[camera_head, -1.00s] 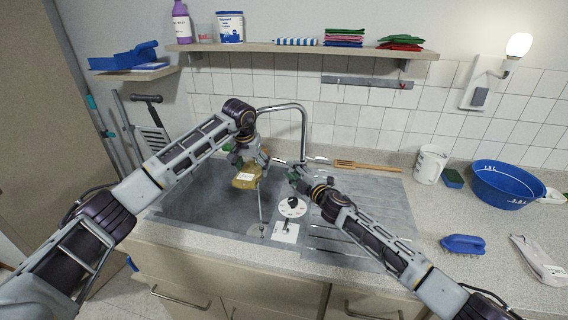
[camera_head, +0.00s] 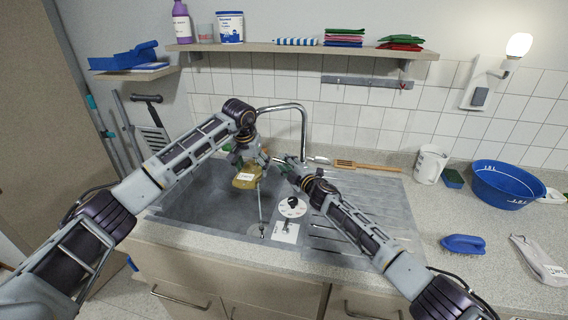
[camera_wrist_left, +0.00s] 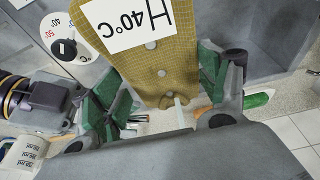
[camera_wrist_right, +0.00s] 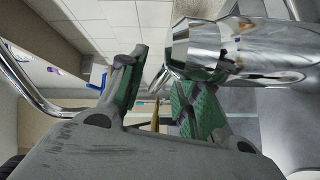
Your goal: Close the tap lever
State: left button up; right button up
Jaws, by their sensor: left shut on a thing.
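The chrome tap (camera_head: 304,133) rises behind the sink (camera_head: 190,205), its spout arching left. In the right wrist view the shiny tap body and its lever end (camera_wrist_right: 235,50) are very close, right beside the fingers. My right gripper (camera_head: 284,165) is at the tap's base. Its fingers (camera_wrist_right: 155,95) are apart, with nothing clearly between them; I cannot tell whether one touches the tap. My left gripper (camera_head: 252,160) is shut on a yellow-brown textured piece (camera_head: 247,177) with a white "H 40°C" label (camera_wrist_left: 125,18), held over the sink.
A temperature dial (camera_head: 292,207) sits at the sink's front right, beside the grooved drainer (camera_head: 350,225). A wooden utensil (camera_head: 365,166) lies behind. A white mug (camera_head: 430,164), blue basin (camera_head: 505,185) and blue brush (camera_head: 463,244) stand to the right. A shelf (camera_head: 300,48) hangs above.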

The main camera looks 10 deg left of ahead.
jog(key=shift+w+a, duration=0.35)
jog(key=shift+a, duration=0.1)
jog(key=shift+c, duration=0.5)
grip_shut()
